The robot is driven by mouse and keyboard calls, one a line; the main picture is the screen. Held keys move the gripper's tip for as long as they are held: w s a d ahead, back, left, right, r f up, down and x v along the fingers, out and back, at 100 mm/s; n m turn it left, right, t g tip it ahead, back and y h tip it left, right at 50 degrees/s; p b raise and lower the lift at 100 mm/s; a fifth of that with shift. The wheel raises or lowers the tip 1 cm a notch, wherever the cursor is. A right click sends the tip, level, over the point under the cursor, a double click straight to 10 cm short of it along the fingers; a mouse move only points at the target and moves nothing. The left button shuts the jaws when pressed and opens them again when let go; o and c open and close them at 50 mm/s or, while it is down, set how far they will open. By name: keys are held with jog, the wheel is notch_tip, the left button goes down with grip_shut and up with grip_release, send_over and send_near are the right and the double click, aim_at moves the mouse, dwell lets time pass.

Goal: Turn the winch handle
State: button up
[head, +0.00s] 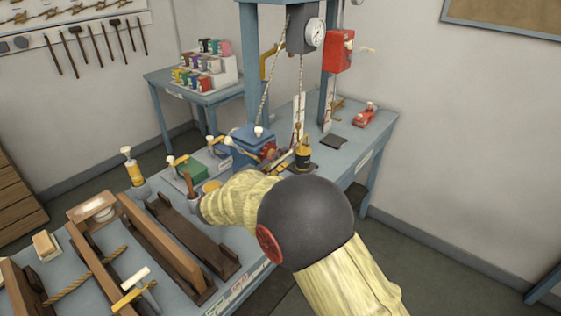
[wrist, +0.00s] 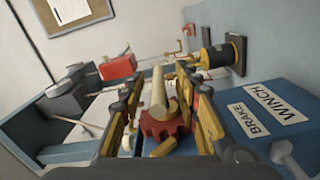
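The blue winch box (wrist: 275,95) carries WINCH and BRAKE labels in the wrist view, with a red toothed wheel (wrist: 160,128) beside it. A cream cylindrical handle (wrist: 158,95) stands out in front of the wheel. My gripper (wrist: 161,80) is open, with one finger on each side of the handle. Gaps show between the handle and both fingers. In the head view the winch (head: 250,147) and its red wheel (head: 268,151) sit beyond my arm. My sleeve and dark elbow cover part of the bench there, and the fingers are hard to make out.
A black and yellow weight (head: 303,154) stands close to the winch. A blue post (head: 250,65) rises behind it, with a dial box (head: 301,35) and a red box (head: 338,52) higher up. Wooden rails (head: 160,240) and other cranks crowd the near bench.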

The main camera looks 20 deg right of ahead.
jog(key=shift+w+d, duration=0.15)
jog(key=shift+c, duration=0.8)
grip_shut()
